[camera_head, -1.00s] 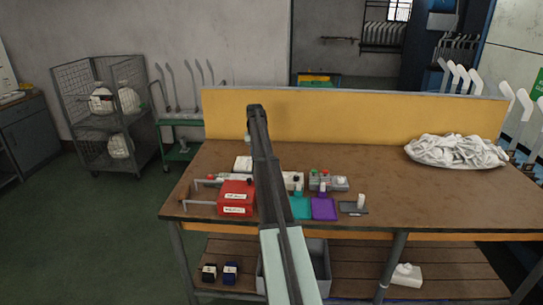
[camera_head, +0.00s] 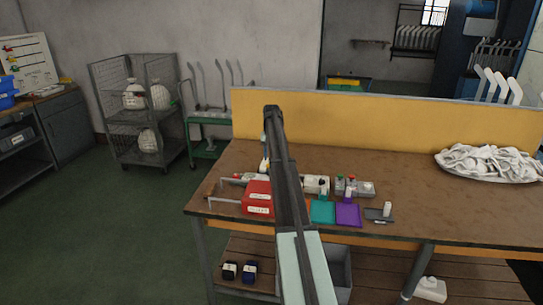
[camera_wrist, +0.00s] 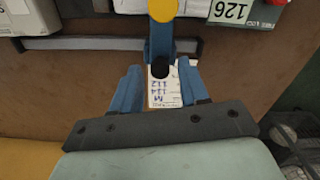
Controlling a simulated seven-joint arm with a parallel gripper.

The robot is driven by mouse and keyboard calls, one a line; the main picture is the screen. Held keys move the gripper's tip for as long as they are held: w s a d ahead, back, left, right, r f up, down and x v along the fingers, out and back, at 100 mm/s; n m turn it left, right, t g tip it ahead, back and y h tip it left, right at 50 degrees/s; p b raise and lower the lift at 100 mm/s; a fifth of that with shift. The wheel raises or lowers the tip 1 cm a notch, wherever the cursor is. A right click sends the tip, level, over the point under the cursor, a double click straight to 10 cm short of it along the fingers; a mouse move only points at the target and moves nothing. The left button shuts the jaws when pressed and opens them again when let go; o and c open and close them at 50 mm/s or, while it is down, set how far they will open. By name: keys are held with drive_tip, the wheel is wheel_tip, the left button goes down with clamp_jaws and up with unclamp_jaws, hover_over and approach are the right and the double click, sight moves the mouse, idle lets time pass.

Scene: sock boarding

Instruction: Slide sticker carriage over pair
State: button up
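I cannot tell for certain which thing is the sticker carriage, and no pair of socks is clear. My gripper (camera_wrist: 161,78) points down in the wrist view, its two blue fingers apart. Between them show a blue upright piece (camera_wrist: 160,38) with a yellow round top and black knob, and a white card (camera_wrist: 164,92) with handwritten marks. Contact with the fingers is not visible. In the head view, a red box with white labels (camera_head: 258,197) stands left of my arm, beside a thin metal frame (camera_head: 225,201). My arm hides part of the table; the gripper's fingertips are not clear there.
Teal (camera_head: 322,211) and purple (camera_head: 347,214) pads lie right of my arm. A grey unit with coloured buttons (camera_head: 362,189) stands behind them. A white sock pile (camera_head: 488,162) lies far right. A yellow panel (camera_head: 400,125) closes the table's back. The table's middle right is clear.

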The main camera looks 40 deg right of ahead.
drive_tip(key=shift+o, duration=0.2)
wheel_tip(320, 180, up, 14)
idle(0.6)
drive_tip(key=shift+f, duration=0.15)
idle(0.4)
